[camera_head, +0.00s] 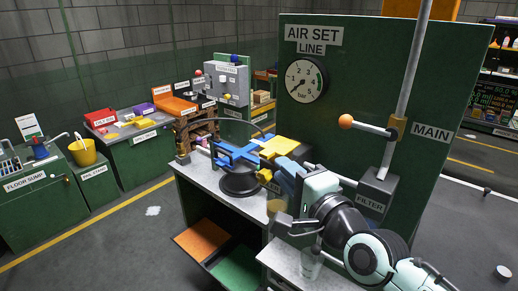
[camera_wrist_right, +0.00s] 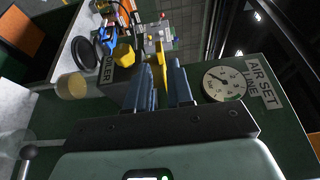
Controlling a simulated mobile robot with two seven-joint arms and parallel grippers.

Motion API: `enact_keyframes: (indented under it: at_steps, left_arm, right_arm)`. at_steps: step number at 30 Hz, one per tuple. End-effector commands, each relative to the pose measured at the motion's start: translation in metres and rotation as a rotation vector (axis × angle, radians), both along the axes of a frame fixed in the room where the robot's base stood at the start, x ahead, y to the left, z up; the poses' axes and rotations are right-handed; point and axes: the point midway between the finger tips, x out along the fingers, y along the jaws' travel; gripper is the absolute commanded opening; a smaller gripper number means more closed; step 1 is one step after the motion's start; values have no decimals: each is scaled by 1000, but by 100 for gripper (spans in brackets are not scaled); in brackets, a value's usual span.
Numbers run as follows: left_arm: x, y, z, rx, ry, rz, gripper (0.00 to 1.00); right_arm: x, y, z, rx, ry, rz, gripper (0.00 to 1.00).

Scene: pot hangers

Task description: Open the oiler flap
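The oiler flap is a yellow plate (camera_head: 280,146) on the bench beside the green panel; in the right wrist view it is a narrow yellow strip (camera_wrist_right: 159,66). A dark block labelled OILER (camera_wrist_right: 108,72) shows beside it. My right gripper (camera_head: 283,167) reaches to the flap from the lower right. Its blue fingers (camera_wrist_right: 160,78) are close together, with the yellow plate between them, and look shut on it. The contact faces and hinge are hidden. The flap looks raised from the block; its exact angle is unclear. My left gripper is not in view.
The green panel (camera_head: 370,85) with a gauge (camera_head: 303,81) stands close behind my right arm. An orange-knobbed lever (camera_head: 346,121) and FILTER box (camera_head: 377,189) are near it. Open floor (camera_head: 110,245) is further left.

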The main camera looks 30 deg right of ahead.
Motion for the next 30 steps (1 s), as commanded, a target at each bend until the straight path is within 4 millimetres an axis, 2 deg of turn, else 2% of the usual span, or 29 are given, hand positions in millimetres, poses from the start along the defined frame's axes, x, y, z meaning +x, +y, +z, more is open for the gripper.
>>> enact_keyframes:
  at_steps: [1, 6, 12, 18, 26, 27, 29, 30]
  left_arm:
    - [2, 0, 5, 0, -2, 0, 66]
    - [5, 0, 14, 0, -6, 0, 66]
    - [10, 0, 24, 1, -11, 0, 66]
    - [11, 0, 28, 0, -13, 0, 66]
    - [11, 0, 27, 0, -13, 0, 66]
    - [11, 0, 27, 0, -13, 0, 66]
    - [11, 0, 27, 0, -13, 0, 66]
    - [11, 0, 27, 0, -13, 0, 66]
  right_arm:
    - [14, 0, 1, 1, 4, 1, 21]
    - [50, 0, 1, 0, 2, 0, 21]
    - [82, 0, 1, 0, 1, 0, 21]
    - [96, 0, 1, -2, 0, -1, 21]
    - [97, 0, 0, -2, 0, -1, 21]
    - [97, 0, 0, -2, 0, -1, 18]
    - [97, 0, 0, -2, 0, -1, 0]
    - [97, 0, 0, -2, 0, -1, 0]
